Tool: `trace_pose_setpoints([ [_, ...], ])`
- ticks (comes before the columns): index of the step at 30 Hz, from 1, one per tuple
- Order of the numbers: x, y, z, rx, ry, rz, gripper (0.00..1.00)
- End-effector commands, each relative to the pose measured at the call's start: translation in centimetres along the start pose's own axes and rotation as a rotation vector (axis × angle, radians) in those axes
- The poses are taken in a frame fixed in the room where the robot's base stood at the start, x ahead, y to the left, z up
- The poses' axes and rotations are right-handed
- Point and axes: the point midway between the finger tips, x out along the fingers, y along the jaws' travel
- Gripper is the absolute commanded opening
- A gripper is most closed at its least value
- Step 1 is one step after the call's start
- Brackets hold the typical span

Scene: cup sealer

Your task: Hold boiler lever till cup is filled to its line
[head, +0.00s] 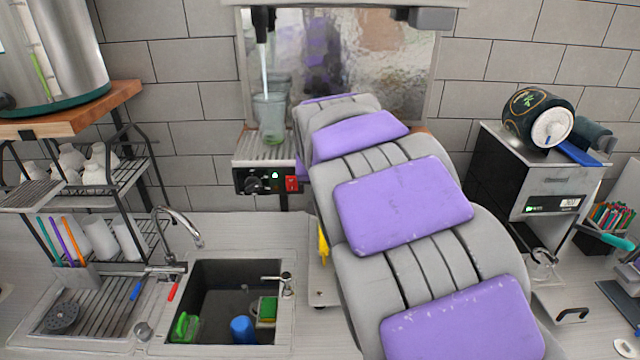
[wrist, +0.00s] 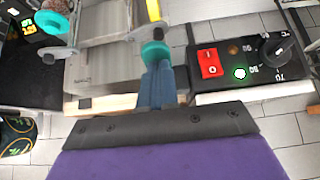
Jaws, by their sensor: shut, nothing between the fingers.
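The boiler (head: 337,60) stands against the back wall. Clear liquid streams from its black spout (head: 263,22) into a clear cup (head: 270,112) on the ribbed drip tray (head: 262,147). The cup looks greenish low down; its fill line and exact level are too small to tell. In the head view my grey and purple arm hides the gripper and the boiler lever. In the wrist view my gripper (wrist: 157,82) shows as shut blue fingers beside the boiler's control panel (wrist: 240,65). I cannot tell whether it touches the lever. A teal round part (wrist: 155,53) is at the fingertips.
The panel has a red switch (head: 292,183) and a lit green lamp. A sink (head: 235,302) with a blue cup (head: 242,330) and sponges is at front left. A dish rack (head: 85,220) stands left.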

Motion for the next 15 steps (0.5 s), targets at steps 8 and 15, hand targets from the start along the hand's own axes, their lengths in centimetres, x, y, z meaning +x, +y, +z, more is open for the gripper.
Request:
trace_pose_setpoints([
  [8,-0.82,0.01,-0.62,0.0,-0.001,0.0,0.0],
  [15,-0.83,0.01,-0.59,0.0,-0.001,0.0,0.0],
])
